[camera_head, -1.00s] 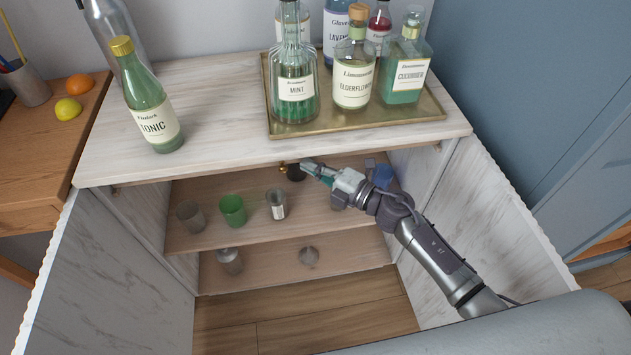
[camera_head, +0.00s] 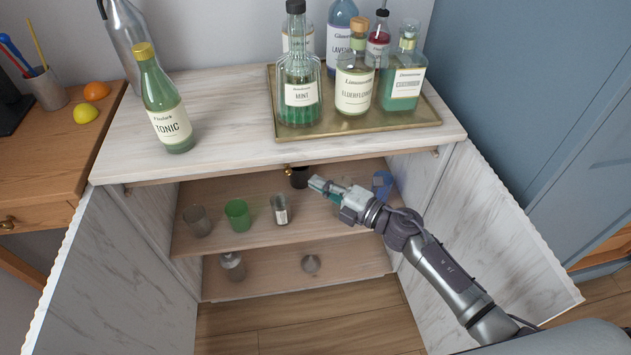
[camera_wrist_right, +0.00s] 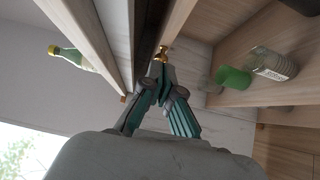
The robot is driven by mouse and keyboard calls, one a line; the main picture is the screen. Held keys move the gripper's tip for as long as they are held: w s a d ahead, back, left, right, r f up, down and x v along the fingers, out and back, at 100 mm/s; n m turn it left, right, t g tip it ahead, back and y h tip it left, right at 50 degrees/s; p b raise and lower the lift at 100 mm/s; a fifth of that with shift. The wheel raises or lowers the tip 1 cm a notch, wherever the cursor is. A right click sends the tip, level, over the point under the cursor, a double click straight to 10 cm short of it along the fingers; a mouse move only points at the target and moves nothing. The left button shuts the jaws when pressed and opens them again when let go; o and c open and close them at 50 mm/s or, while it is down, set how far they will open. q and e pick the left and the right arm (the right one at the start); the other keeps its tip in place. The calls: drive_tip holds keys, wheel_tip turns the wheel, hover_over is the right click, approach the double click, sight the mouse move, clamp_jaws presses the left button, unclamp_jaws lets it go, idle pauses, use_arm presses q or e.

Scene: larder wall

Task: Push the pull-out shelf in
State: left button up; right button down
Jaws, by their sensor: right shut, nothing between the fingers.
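The pull-out shelf (camera_head: 220,175) is a thin wooden board directly under the countertop. Its front edge shows as a narrow strip close to the countertop's front edge; how far out it stands is hard to tell. A small brass knob (camera_head: 287,169) sits on it, and the knob also shows in the right wrist view (camera_wrist_right: 162,53). My right gripper (camera_head: 316,183) is shut and empty, just right of and below the knob in the head view. In the wrist view its fingertips (camera_wrist_right: 157,73) point at the knob; contact is not clear. My left gripper is out of view.
Both cabinet doors stand open. The countertop carries a tonic bottle (camera_head: 163,105) and a brass tray (camera_head: 425,112) of bottles.

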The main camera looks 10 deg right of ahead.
drive_tip(key=v, duration=0.9)
drive_tip(key=d+f+m+t+h+p, duration=0.1)
drive_tip(key=d+f+m+h, duration=0.55)
drive_tip(key=f+m, duration=0.55)
drive_tip(key=s+d+f+m+g+h+p, duration=0.1)
drive_tip(key=s+d+f+m+g+h, duration=0.15)
drive_tip(key=s+f, duration=0.45)
drive_tip(key=s+d+f+m+g+h+p, duration=0.1)
drive_tip(key=s+d+f+m+h, duration=0.15)
drive_tip(key=f, duration=0.85)
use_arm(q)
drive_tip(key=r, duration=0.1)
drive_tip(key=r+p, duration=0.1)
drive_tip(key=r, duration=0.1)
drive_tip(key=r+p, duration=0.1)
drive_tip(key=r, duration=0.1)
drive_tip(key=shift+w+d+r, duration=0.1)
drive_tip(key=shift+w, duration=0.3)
use_arm(e)
drive_tip(key=s+a+f+m+g, duration=0.1)
drive_tip(key=s+f+m+g, duration=0.1)
drive_tip(key=s, duration=0.8)
drive_tip(key=s+a+f+m+g+h, duration=0.1)
drive_tip(key=s+f+m+g, duration=0.2)
drive_tip(key=s+f, duration=0.4)
drive_tip(key=s+a+f+m+g, duration=0.2)
drive_tip(key=s+f+g, duration=0.2)
drive_tip(key=s, duration=1.1)
drive_tip(key=shift+f+m, duration=0.4)
drive_tip(key=shift+f, duration=0.2)
